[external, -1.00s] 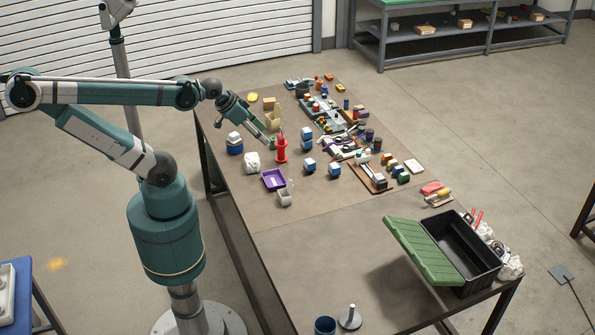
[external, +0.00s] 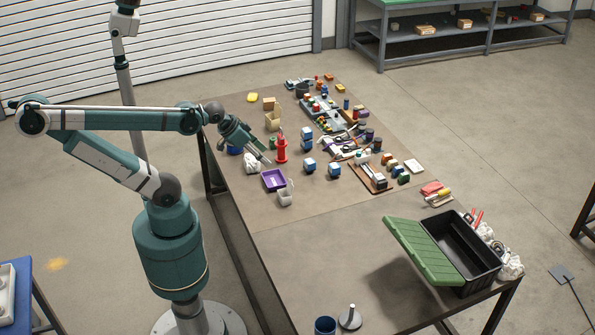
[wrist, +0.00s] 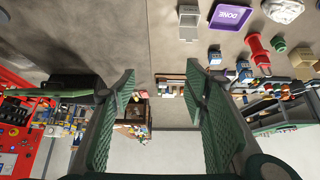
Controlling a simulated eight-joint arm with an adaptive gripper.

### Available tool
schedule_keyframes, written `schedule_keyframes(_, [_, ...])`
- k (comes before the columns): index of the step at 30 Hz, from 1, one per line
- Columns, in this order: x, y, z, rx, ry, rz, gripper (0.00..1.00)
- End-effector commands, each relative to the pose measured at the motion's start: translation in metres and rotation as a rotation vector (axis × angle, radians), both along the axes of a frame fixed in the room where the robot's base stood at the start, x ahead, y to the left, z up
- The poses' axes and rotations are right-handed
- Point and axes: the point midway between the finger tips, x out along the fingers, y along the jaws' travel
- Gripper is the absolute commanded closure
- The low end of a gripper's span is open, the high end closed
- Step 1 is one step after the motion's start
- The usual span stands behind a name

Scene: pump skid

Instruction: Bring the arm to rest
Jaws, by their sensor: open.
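My gripper (external: 267,161) is above the left part of the table, just over the area between the white crumpled cloth (external: 251,163) and the red post (external: 281,149). In the wrist view my gripper (wrist: 160,95) shows two green padded fingers spread wide, with nothing between them. The purple tray (external: 274,180) lies on the table just below the gripper in the external view. It also shows in the wrist view (wrist: 231,17), marked "DONE". My arm reaches over the table's left edge. The gap between fingertips and table is hard to judge.
The table (external: 315,225) is crowded toward its far end with blocks, tools and trays. An open black toolbox (external: 455,250) with a green lid stands at the near right. The table's middle front is mostly bare.

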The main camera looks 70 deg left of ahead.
Motion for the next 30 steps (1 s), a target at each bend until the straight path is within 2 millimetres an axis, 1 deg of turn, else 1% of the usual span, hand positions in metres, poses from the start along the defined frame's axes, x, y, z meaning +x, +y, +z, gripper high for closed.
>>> schedule_keyframes(1, [0.0,0.0,-0.011,0.0,0.0,0.0,0.55])
schedule_keyframes(7, [0.0,0.0,-0.022,0.0,0.0,0.0,0.55])
schedule_keyframes(30, [0.0,0.0,-0.022,0.0,0.0,0.0,0.55])
